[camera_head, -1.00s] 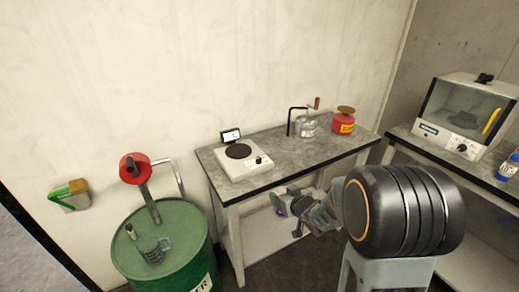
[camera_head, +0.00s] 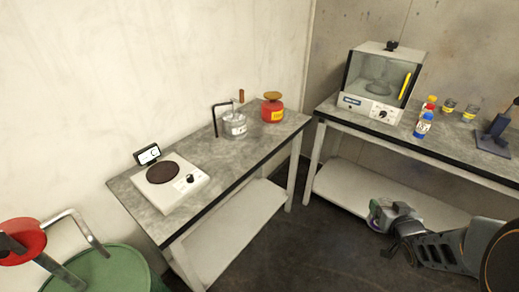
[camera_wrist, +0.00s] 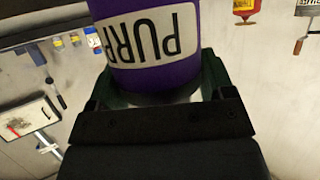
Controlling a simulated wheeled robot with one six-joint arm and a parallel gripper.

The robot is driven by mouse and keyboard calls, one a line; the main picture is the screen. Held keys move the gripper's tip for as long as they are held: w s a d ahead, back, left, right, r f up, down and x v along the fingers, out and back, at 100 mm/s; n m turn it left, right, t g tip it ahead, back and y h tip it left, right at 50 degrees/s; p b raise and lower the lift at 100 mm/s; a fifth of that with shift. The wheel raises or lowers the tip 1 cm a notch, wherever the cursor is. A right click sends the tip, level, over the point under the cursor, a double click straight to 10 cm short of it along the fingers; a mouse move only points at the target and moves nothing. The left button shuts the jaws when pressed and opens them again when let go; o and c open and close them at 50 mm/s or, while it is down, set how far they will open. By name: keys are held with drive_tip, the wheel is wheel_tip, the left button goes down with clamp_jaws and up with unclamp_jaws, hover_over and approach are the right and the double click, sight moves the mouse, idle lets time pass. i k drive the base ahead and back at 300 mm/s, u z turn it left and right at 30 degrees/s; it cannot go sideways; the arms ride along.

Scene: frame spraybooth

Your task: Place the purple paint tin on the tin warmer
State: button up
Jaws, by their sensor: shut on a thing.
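The purple paint tin (camera_wrist: 190,55), with a white label reading "PURP", sits between the jaws of my gripper (camera_wrist: 155,78) in the wrist view. The gripper is shut on it, and its lettering appears upside down there. In the head view my gripper (camera_head: 388,215) is at the lower right, beyond the right end of the near bench; a little of the tin's purple shows at its tip. The tin warmer (camera_head: 190,195) is a white box with a dark round plate (camera_head: 163,173) and a knob, on the left part of the bench. The plate is bare.
A small display (camera_head: 147,154) stands behind the warmer. A clear-fronted cabinet (camera_head: 380,85) and bottles stand on the right bench. A green drum (camera_head: 110,272) is lower left.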

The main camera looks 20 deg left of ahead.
sight(161, 171)
drive_tip(key=z, duration=0.25)
drive_tip(key=i, duration=1.35)
drive_tip(key=u, duration=2.25)
